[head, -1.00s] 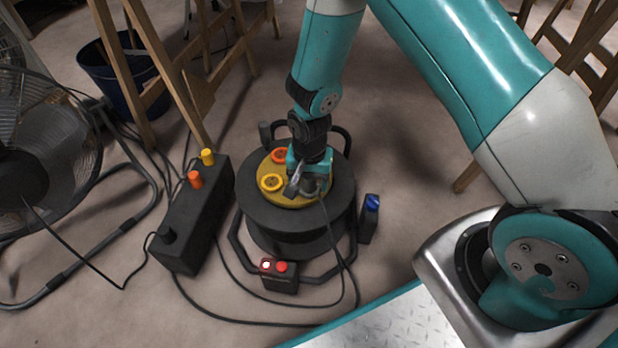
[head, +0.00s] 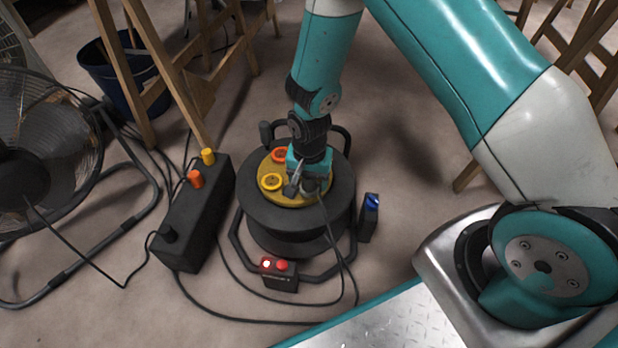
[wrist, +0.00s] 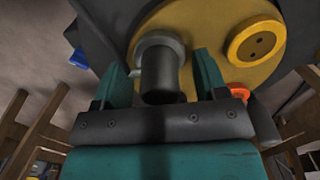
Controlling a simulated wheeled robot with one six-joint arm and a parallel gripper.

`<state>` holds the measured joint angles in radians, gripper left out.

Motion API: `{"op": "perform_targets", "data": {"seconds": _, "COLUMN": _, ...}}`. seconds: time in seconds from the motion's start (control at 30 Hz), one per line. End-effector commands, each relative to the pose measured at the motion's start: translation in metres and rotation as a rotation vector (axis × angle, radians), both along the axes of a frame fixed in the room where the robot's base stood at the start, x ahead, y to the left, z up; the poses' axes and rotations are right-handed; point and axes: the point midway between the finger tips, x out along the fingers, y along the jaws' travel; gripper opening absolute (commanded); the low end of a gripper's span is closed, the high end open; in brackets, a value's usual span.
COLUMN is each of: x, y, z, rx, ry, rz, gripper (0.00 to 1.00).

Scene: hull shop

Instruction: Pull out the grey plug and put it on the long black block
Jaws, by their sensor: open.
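The grey plug (wrist: 160,72) stands in the yellow round face of the cable drum (head: 262,213). In the wrist view it is a dark grey cylinder with a lighter collar, between the two teal fingers. My gripper (wrist: 161,77) is open, with one finger on each side of the plug and a visible gap to each. In the head view my gripper (head: 308,188) is low over the drum's right front part and mostly hides the plug. The long black block (head: 196,232) stands on the floor left of the drum, with an orange plug, a yellow plug and a black knob-like piece on top.
A yellow ring socket (head: 272,181) and an orange ring socket (head: 279,155) sit beside my gripper on the drum face. A small box with red lights (head: 280,275) is in front, a blue-topped black piece (head: 369,215) at right. A fan (head: 40,180), easel legs and loose cables crowd the left.

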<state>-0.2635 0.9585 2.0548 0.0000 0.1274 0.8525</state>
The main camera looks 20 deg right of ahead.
Motion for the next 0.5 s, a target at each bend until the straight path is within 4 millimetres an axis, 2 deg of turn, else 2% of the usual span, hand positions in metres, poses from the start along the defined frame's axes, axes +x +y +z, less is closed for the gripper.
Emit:
{"op": "perform_targets", "data": {"seconds": 0.03, "x": -0.0001, "y": 0.0001, "z": -0.0002, "rx": 0.0, "ry": 0.0, "rz": 0.0, "gripper": 0.66}}
{"op": "perform_targets", "data": {"seconds": 0.3, "x": -0.0002, "y": 0.0, "z": -0.0002, "rx": 0.001, "ry": 0.001, "rz": 0.0, "gripper": 0.04}}
{"op": "perform_targets", "data": {"seconds": 0.33, "x": -0.0002, "y": 0.0, "z": -0.0002, "rx": 0.001, "ry": 0.001, "rz": 0.0, "gripper": 0.0}}
{"op": "perform_targets", "data": {"seconds": 0.5, "x": -0.0002, "y": 0.0, "z": 0.0008, "rx": 0.001, "ry": 0.001, "rz": 0.0, "gripper": 0.0}}
